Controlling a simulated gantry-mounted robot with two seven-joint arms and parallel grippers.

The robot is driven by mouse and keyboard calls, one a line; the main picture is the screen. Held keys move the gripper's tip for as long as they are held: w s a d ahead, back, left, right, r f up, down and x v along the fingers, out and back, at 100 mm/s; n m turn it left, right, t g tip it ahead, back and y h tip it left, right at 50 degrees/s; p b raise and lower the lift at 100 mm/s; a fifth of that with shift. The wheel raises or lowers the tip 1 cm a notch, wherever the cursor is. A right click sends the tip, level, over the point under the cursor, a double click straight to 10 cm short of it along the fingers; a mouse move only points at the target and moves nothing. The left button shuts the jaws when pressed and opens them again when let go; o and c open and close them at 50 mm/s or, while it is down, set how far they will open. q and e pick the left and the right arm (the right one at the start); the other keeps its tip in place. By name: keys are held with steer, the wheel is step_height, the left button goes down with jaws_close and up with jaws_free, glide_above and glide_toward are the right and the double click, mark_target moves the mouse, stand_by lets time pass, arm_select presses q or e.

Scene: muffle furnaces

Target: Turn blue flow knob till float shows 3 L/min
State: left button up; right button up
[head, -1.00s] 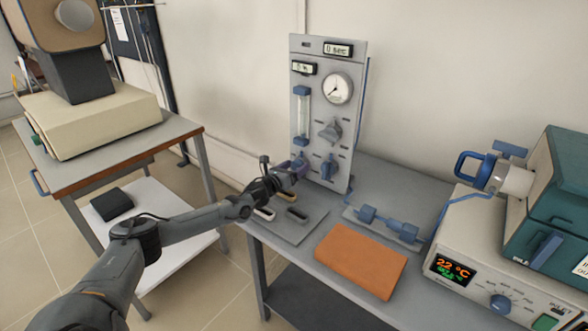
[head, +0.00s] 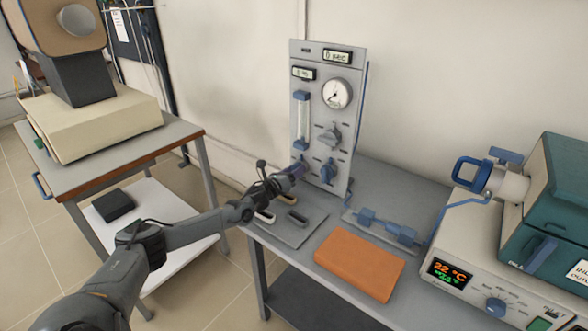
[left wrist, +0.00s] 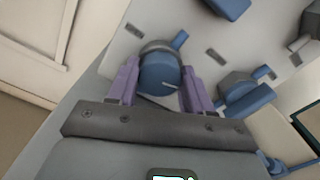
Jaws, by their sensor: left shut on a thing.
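My left gripper (head: 296,171) is at the lower left of the upright grey panel (head: 341,150). In the left wrist view its two purple fingers (left wrist: 158,85) are closed on the sides of a round blue knob (left wrist: 157,74) with a pale pointer line. In the head view the gripper hides most of this knob. The clear flow tube (head: 303,120) with blue end fittings stands above it on the panel. The float and scale are too small to read. My right gripper is not in view.
On the grey bench lie an orange block (head: 358,262) and a blue-ended fitting (head: 388,226). A furnace (head: 515,240) stands right.

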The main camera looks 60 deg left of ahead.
arm_select(q)
steer(key=n+p, duration=0.2)
steer(key=n, duration=0.1)
steer(key=shift+r+n, duration=0.15)
steer(key=shift+n, duration=0.25)
steer(key=n+p, duration=0.2)
steer(key=n, duration=0.1)
steer(key=shift+a+n, duration=0.1)
steer(key=shift+n, duration=0.2)
steer(key=n+p, duration=0.1)
steer(key=n, duration=0.2)
steer(key=shift+n+p, duration=0.3)
steer(key=shift+p, duration=0.1)
steer(key=shift+f+n+p, duration=0.15)
steer(key=shift+n+p, duration=0.15)
steer(key=shift+n, duration=0.75)
steer(key=shift+f+n+p, duration=0.15)
steer(key=shift+n+p, duration=0.15)
steer(key=shift+n, duration=0.75)
steer(key=o, duration=1)
steer(key=shift+o, duration=0.2)
steer(key=shift+s, duration=0.1)
